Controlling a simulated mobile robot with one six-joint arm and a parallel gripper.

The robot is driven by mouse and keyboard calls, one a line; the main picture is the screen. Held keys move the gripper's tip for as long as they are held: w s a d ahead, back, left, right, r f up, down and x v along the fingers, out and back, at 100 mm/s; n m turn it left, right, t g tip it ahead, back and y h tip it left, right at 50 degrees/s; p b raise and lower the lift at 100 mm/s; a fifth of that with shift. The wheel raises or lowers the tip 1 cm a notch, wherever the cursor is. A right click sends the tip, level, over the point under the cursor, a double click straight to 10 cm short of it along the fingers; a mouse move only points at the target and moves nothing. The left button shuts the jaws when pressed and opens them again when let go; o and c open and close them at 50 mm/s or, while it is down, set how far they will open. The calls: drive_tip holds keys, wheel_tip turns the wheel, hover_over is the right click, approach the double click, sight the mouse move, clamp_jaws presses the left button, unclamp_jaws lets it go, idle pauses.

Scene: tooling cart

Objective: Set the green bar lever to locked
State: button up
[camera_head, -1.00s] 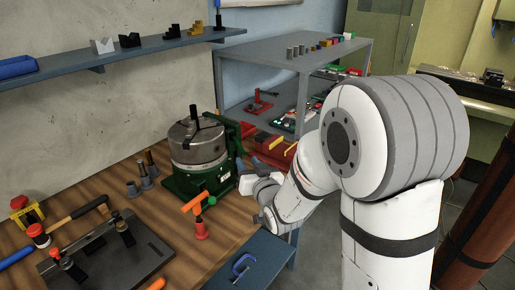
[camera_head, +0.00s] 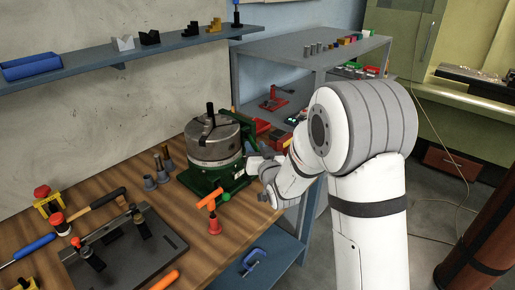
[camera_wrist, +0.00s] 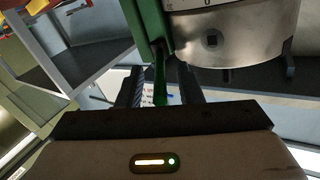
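A green machine base (camera_head: 205,182) with a steel chuck (camera_head: 213,140) stands on the wooden bench in the head view. My gripper (camera_head: 258,164) is at its right side. The lever is hard to make out in the head view. In the wrist view, a green bar lever (camera_wrist: 160,78) hangs beside the green housing (camera_wrist: 146,22) and the steel chuck body (camera_wrist: 235,32). The dark fingers of my gripper (camera_wrist: 160,88) stand on either side of the lever, with visible gaps, so the gripper looks open around it. The lever's lower end is hidden behind the gripper body.
An orange-handled T-tool (camera_head: 213,212) stands in front of the machine. Dark metal pins (camera_head: 157,168) stand to its left, and a black fixture plate (camera_head: 125,250) lies at front left. Grey shelving (camera_head: 300,55) stands behind my arm.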

clamp_jaws()
drive_tip(key=shift+d, duration=0.1)
idle(0.3)
